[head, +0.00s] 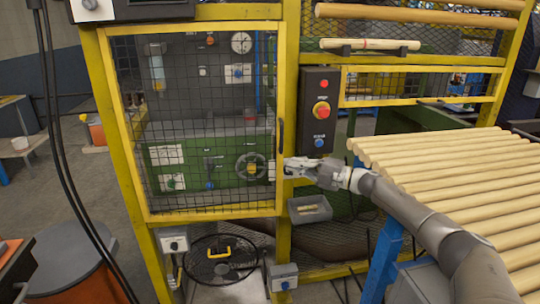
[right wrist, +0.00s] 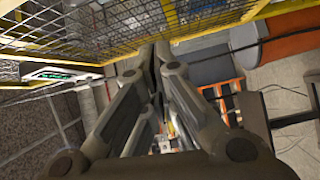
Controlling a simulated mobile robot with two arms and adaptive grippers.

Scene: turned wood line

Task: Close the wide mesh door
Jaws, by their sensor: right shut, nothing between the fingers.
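The wide mesh door (head: 207,216) has a yellow frame and dark wire mesh. In the head view it fills its opening, with its right edge by the yellow post. It looks shut or very nearly so; I cannot tell if a small gap is left. A black upright handle (head: 281,135) is on its right edge. My right gripper (head: 288,168) is shut and empty at that edge, below the handle; contact is unclear. In the right wrist view my right gripper's fingers (right wrist: 154,52) are together, with yellow-framed mesh (right wrist: 215,15) beyond. My left gripper is out of view.
A black control box (head: 320,110) with red and blue buttons is on the post right of the door. A grey bin (head: 310,210) hangs below my gripper. Pale wooden rods (head: 450,165) lie on the right. A dark fan-like guard (head: 220,258) sits beneath the door.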

